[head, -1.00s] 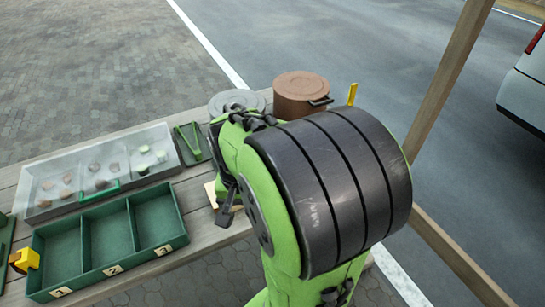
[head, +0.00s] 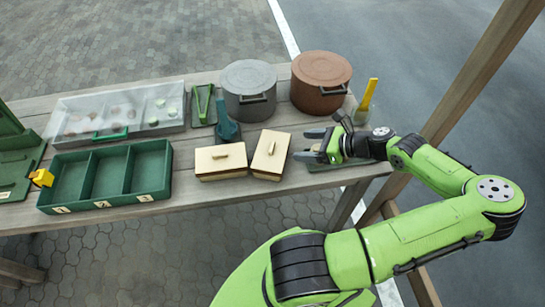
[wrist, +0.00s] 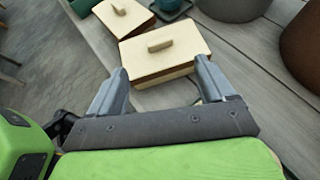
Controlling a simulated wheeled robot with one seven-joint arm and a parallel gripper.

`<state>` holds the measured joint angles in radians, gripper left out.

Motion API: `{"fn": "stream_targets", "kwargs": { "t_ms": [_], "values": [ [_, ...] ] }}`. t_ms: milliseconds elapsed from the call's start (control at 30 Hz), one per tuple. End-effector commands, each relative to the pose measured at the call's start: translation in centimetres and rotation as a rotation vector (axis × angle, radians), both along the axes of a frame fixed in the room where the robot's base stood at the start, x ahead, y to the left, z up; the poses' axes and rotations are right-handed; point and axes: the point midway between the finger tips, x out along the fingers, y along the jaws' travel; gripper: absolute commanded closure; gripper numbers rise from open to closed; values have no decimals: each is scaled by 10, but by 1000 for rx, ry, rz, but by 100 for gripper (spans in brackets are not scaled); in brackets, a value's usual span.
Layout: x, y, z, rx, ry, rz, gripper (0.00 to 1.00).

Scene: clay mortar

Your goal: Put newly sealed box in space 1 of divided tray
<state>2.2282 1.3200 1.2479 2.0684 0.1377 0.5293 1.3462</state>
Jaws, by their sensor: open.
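Two pale wooden boxes with lids and bar handles stand on the bench: a left box (head: 221,160) and a right box (head: 270,155). Both lids look closed; I cannot tell which was newly sealed. The green divided tray (head: 155,196) is to their left, with three empty compartments labelled 1, 2 and 3; space 1 (head: 64,179) is leftmost. My gripper (head: 309,145) is open and empty, just right of the right box, fingers pointing at it. In the wrist view the right box (wrist: 167,62) lies ahead of the fingertips (wrist: 160,72), with the left box (wrist: 124,15) beyond.
A clear-lidded case (head: 120,112) with small round pieces lies behind the tray. A grey pot (head: 249,90) and a brown pot (head: 321,82) stand behind the boxes. A dark teal tool (head: 226,125) stands behind the left box. A yellow-handled item (head: 369,93) and wooden post are at right.

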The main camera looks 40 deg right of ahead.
Motion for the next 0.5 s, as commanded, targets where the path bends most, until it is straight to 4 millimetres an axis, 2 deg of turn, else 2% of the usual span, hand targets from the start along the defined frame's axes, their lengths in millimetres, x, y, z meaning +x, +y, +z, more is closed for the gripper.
{"fn": "stream_targets", "kwargs": {
  "t_ms": [33, 133, 367, 500],
  "values": [
    [11, 6, -10, 3, -2, 5, 18],
    [30, 13, -21, 2, -1, 4, 18],
    [54, 24, -36, 1, -1, 4, 18],
    [75, 33, -51, 1, -1, 4, 18]
  ]
}}
